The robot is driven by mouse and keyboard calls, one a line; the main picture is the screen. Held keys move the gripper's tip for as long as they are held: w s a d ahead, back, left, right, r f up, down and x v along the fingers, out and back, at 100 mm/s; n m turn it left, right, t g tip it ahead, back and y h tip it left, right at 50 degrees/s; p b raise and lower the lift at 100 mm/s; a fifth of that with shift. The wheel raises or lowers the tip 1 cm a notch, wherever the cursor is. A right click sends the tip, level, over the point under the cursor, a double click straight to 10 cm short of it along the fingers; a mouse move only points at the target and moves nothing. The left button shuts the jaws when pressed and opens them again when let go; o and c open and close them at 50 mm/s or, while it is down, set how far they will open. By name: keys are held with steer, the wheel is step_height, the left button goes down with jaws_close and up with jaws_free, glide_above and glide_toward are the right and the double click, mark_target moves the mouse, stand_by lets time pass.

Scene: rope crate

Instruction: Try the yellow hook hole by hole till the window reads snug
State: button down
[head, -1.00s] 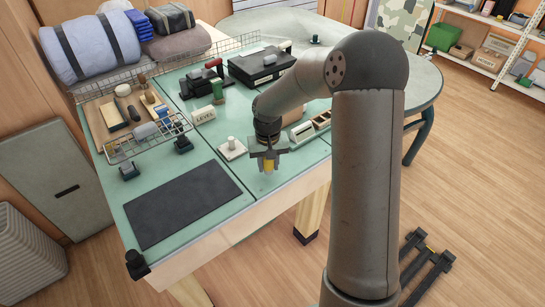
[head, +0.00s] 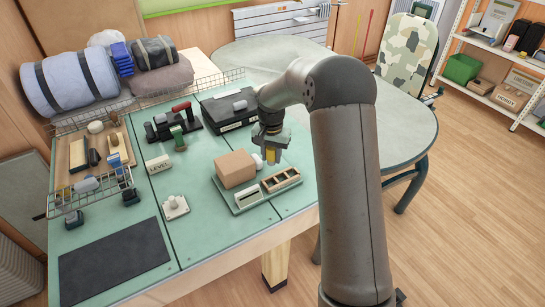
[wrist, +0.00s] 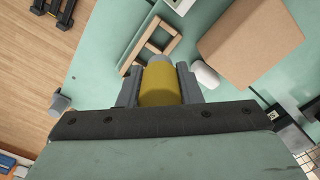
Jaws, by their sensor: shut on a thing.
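My gripper (head: 270,148) is shut on a yellow cylindrical piece (wrist: 160,86), taken as the yellow hook. A grey end shows beyond it in the wrist view; no hook shape is visible. In the head view the piece hangs above the back of a green tray (head: 240,209), right of a brown box (head: 236,168). On the tray lie a wooden frame with several openings (head: 281,180) and a pale block with a dark slot (head: 248,197). The wooden frame also shows in the wrist view (wrist: 135,53), just beyond the fingers. I cannot make out any window reading.
A white plate with a knob (head: 175,207) and a LEVEL block (head: 158,163) stand left of the tray. A black case (head: 228,108) and a red-handled tool (head: 181,107) stand behind. A dark mat (head: 113,262) lies bare at front left. A wire basket (head: 90,190) is at left.

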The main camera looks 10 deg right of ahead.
steer(key=shift+a, duration=0.15)
steer(key=shift+s+f, duration=0.1)
steer(key=shift+f, duration=0.05)
steer(key=shift+f+b, duration=0.25)
steer(key=shift+b, duration=0.2)
steer(key=b, duration=0.3)
glide_toward(271, 185)
steer(key=shift+s+r, duration=0.1)
stand_by(0.5)
steer(key=shift+f+b, duration=1.3)
steer(key=shift+f, duration=0.4)
steer(key=shift+f+b, duration=0.65)
steer(key=shift+f, duration=0.25)
stand_by(0.4)
steer(key=c, duration=0.9)
jaws_free()
steer(key=shift+c, duration=0.2)
